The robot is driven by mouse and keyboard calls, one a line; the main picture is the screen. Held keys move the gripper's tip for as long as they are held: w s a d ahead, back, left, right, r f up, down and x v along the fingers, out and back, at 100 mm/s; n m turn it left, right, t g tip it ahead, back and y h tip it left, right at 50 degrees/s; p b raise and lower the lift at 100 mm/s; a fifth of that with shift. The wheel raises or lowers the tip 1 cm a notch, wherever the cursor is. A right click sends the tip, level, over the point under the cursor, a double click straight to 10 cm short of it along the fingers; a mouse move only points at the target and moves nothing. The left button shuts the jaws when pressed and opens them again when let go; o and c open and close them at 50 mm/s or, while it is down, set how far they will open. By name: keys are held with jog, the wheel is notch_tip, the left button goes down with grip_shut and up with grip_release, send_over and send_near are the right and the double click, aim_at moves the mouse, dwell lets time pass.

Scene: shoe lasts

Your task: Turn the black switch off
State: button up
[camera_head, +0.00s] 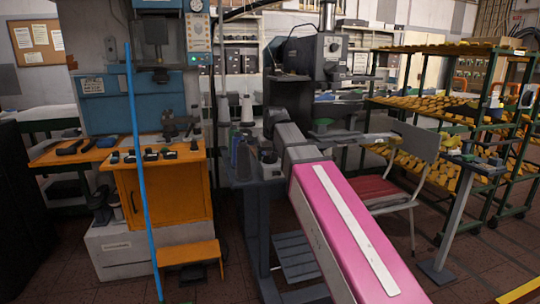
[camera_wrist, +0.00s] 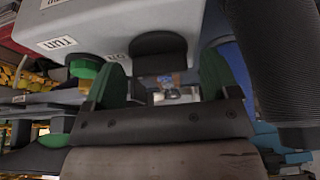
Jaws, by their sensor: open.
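In the wrist view a black switch (camera_wrist: 158,52) projects from the underside of a grey housing (camera_wrist: 120,22). Labels on the housing show upside down, one reading "run" and one seeming to read "on". My gripper (camera_wrist: 160,70) is open, with its two dark green fingers apart. In this view the switch appears between the fingertips. I cannot tell whether the fingers touch it, nor which position it is in. My gripper is not clearly visible there, and the switch cannot be made out.
A green round knob (camera_wrist: 84,68) sits left of the switch. A dark ribbed cylinder (camera_wrist: 275,60) stands close on the right. In the head view, a chair (camera_head: 385,190) and shoe-last racks (camera_head: 450,105) are at the right, an orange cabinet (camera_head: 165,195) at the left.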

jog(key=c, duration=0.9)
jog(key=shift+n, duration=0.4)
jog(key=n, duration=0.2)
jog(key=n+y, duration=0.1)
jog(key=shift+w+d+n+g+y, duration=0.1)
jog(key=shift+n+g+y, duration=0.2)
jog(key=shift+n, duration=0.1)
jog(key=n+g+y, duration=0.1)
jog(key=n, duration=0.3)
jog(key=shift+w+n, duration=0.1)
jog(key=shift+n, duration=0.2)
jog(key=n+g, duration=0.2)
jog(key=n, duration=0.2)
jog(key=shift+r+y, duration=0.1)
jog(key=shift+y, duration=0.3)
jog(key=n+g, duration=0.1)
jog(key=n, duration=0.3)
jog(key=shift+n+g, duration=0.3)
jog(key=shift+g, duration=0.1)
